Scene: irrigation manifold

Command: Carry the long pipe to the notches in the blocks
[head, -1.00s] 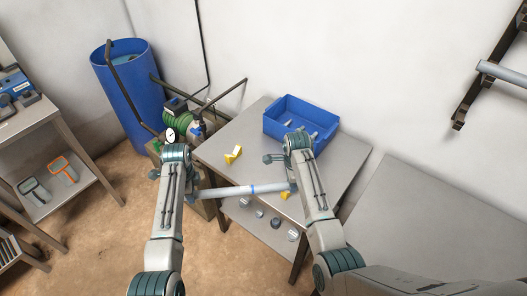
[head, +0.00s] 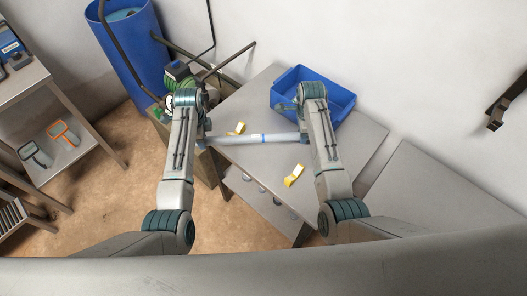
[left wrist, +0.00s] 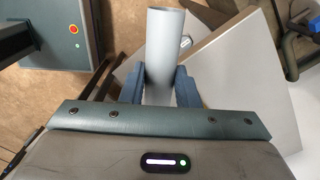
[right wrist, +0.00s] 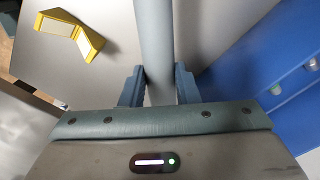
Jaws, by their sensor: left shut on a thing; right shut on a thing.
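The long grey pipe (head: 240,138) with a blue band lies level across the head view, above the table. My left gripper (head: 204,138) is shut on the pipe near its left end; the left wrist view shows the jaws (left wrist: 160,88) on both sides of the pipe (left wrist: 164,45). My right gripper (head: 304,136) is shut on the pipe near its right end, and its jaws (right wrist: 160,86) show in the right wrist view.
The grey table (head: 345,145) bears a blue bin (head: 345,100) at the back, behind my right gripper. Several fittings sit on the shelf below. A blue barrel (head: 128,55) and green hose (head: 184,82) stand at the back left. A shelved bench (head: 65,100) is at the far left.

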